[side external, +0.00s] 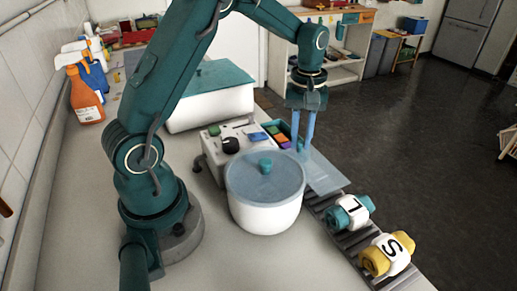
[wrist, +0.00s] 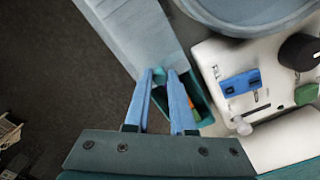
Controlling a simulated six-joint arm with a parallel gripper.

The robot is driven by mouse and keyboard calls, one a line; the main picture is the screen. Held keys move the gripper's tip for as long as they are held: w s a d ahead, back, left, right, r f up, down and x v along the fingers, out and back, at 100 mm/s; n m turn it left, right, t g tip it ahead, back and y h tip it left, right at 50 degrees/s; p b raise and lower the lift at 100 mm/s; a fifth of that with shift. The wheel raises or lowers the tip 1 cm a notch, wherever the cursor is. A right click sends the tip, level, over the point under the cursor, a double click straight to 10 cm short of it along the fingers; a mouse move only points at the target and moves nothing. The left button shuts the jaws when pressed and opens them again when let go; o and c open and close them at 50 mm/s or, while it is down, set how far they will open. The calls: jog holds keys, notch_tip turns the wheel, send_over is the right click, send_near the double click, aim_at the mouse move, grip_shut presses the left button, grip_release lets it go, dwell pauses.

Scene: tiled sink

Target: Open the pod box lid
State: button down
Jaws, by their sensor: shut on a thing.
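The pod box (side external: 266,124) sits at the counter's right edge, and orange, green and purple pods show in it. In the wrist view its dark teal wall (wrist: 203,92) shows. Its light blue flat lid (side external: 326,178) lies beyond the box, off most of the opening; it also shows in the wrist view (wrist: 135,30). My gripper (side external: 302,148) points down with its blue fingers shut on the lid's small teal knob (wrist: 158,75). The fingers hide part of the knob and box. I cannot tell whether the lid still overlaps the box's edge.
A white pot with a blue lid (side external: 265,178) stands close to the box and lid. A white appliance with a black dial (side external: 231,145) is beside the box. Rolled teal (side external: 349,213) and yellow (side external: 387,254) towels lie on the slatted rack. Spray bottles (side external: 86,92) stand at the left wall.

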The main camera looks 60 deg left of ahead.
jog(key=c, duration=0.8)
grip_release()
jog(key=shift+o, duration=0.2)
jog(key=shift+r, duration=2.65)
